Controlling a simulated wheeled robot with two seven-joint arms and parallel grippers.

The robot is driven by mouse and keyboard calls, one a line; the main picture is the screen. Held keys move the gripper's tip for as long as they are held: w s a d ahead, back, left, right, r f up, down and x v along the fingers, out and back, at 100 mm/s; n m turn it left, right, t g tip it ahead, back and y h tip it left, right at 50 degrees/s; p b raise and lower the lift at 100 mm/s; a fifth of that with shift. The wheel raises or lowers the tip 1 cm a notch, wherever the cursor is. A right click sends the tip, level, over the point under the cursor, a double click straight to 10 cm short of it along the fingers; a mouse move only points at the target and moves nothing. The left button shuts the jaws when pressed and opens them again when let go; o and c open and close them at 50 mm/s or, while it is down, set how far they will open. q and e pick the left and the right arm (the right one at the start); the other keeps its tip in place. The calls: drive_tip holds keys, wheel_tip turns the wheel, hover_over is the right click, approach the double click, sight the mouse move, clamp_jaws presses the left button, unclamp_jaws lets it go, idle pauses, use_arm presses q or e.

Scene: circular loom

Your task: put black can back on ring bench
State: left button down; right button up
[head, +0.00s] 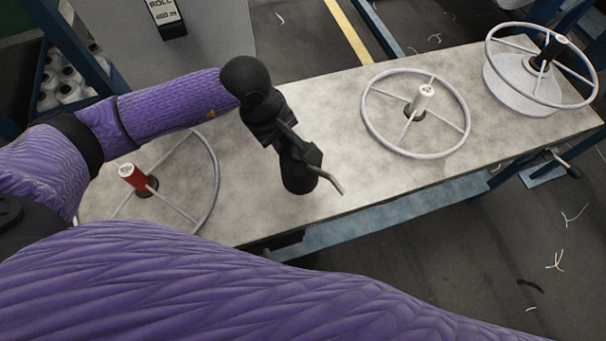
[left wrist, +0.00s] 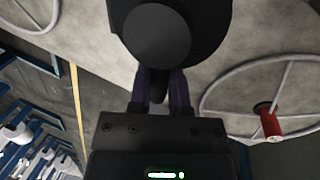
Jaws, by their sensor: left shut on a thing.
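My left gripper (head: 301,152) reaches down over the pale bench in the head view, between the left and middle rings. It is shut on a black can (head: 298,179), which looks upright at the bench surface; whether it touches is hard to tell. In the left wrist view the can's round dark end (left wrist: 157,36) fills the top middle, with my gripper's fingers (left wrist: 163,88) on either side of it. The ring bench (head: 335,115) is a long, grey-white worktop. My right gripper is not in view.
At far right a ring surrounds a dark upright piece (head: 551,51) over a white disc (head: 522,88). Bare bench lies around the held can.

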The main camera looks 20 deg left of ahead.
use_arm(q)
drive_tip(key=shift+n, duration=0.3)
drive_tip(key=f+b, duration=0.1)
drive_tip(key=f, duration=0.2)
drive_tip(key=f+b, duration=0.1)
drive_tip(key=f, duration=0.2)
drive_tip(key=a+f, duration=0.1)
drive_tip(key=f, duration=0.3)
drive_tip(key=shift+b, duration=0.4)
drive_tip(key=shift+r, duration=0.15)
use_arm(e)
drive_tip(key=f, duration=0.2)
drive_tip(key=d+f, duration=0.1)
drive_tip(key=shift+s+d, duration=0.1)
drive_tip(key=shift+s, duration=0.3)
use_arm(q)
drive_tip(key=c, duration=0.6)
unclamp_jaws()
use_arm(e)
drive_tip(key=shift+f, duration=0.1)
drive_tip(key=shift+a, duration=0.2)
use_arm(q)
drive_tip(key=p+v, duration=0.4)
drive_tip(key=v, duration=0.8)
drive_tip(key=shift+d, duration=0.1)
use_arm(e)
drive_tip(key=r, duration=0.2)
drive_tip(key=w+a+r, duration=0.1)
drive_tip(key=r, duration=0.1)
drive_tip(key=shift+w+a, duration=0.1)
